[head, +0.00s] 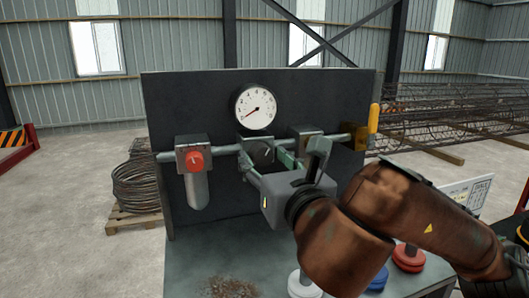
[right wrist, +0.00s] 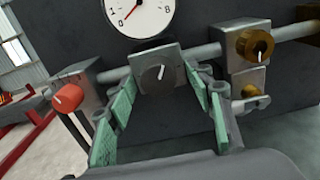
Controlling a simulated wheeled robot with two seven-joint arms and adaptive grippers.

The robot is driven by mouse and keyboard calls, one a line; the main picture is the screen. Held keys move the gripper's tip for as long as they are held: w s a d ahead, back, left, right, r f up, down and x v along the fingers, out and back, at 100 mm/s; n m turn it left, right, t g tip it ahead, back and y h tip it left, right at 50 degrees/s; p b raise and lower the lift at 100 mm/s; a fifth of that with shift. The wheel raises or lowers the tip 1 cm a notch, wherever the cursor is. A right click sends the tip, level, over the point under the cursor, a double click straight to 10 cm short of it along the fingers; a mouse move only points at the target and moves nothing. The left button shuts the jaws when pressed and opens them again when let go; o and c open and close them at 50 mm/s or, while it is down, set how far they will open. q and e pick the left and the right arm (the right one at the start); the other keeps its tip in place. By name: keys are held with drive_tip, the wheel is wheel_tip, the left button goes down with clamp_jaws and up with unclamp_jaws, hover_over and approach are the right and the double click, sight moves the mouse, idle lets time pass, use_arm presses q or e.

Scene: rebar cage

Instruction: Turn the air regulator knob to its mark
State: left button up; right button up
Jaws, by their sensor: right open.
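The dark round knob (right wrist: 158,74) is on the grey block under the pressure gauge and carries a light pointer line. In the head view this knob (head: 262,154) is partly covered by my gripper. The white gauge (head: 254,106) has a red needle pointing to the lower left. My right gripper (right wrist: 163,88) is open, its green-padded fingers on either side of the knob, apart from it in the right wrist view. Whether the fingertips reach past its face is unclear. A target mark is too small to make out. My left gripper is not in view.
A red knob (head: 194,160) sits on a block left of the regulator, above a grey bowl. To the right are a brass knob (right wrist: 255,44) and a yellow-handled valve (head: 374,118). The dark panel (head: 215,100) stands behind. Red and blue round items lie on the bench.

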drive_tip(key=shift+w, duration=0.1)
drive_tip(key=shift+c, duration=0.3)
drive_tip(key=c, duration=1.1)
